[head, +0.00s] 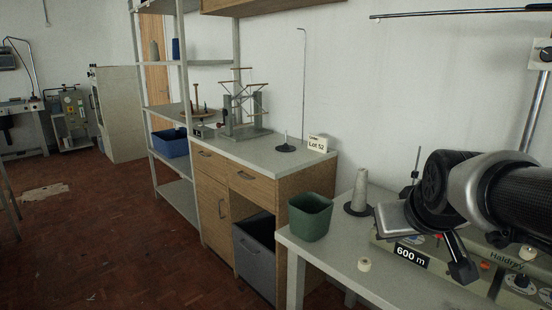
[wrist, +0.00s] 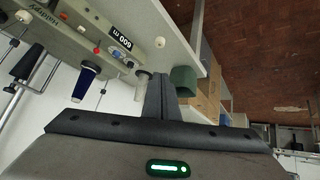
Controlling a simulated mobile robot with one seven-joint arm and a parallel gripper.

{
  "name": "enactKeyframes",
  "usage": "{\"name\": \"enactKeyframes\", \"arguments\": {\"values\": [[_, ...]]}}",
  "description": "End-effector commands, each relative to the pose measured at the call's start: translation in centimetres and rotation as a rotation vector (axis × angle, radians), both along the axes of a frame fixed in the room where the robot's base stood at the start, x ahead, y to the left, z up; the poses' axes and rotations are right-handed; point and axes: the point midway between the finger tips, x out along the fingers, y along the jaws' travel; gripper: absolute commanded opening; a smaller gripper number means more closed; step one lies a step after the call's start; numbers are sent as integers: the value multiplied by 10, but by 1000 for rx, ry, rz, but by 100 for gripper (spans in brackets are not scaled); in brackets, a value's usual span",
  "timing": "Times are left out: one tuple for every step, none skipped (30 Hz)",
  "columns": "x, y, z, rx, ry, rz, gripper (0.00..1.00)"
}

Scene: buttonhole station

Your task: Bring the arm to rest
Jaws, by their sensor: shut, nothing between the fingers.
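My gripper (head: 464,272) hangs from my arm at the right of the head view, over the front of the winding machine (head: 388,252) with its "600 m" label. Its fingers are shut with nothing between them and point downward. In the wrist view the closed fingers of the gripper (wrist: 160,95) stand out from the dark palm, apart from everything around. My arm hides part of the machine in the head view.
A green bin (head: 310,217) stands on the bench corner, left of a grey cone (head: 360,190) and a small white spool (head: 364,265). A blue cone (wrist: 88,85) shows in the wrist view. A wooden cabinet (head: 275,185) stands beyond. The floor (head: 110,235) at left is mostly open.

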Motion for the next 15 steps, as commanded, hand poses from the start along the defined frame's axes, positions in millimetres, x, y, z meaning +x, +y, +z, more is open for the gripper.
{"name": "enactKeyframes", "arguments": {"values": [[-20,23,-3,30,27,17,0],[-31,33,-6,45,48,23,0],[-45,46,-10,63,76,31,0],[-55,55,-13,74,95,35,0],[-66,63,-16,85,114,39,0],[-80,73,-20,97,139,42,0],[-90,80,-24,103,160,46,0],[-101,87,-27,111,178,47,0],[-115,94,-32,116,204,49,0],[-125,99,-35,120,222,48,0],[-136,104,-39,121,241,48,0],[-135,104,-18,125,245,44,0],[-134,103,-9,126,245,43,0],[-134,103,-2,125,245,43,0],[-134,103,7,125,245,43,0]]}}
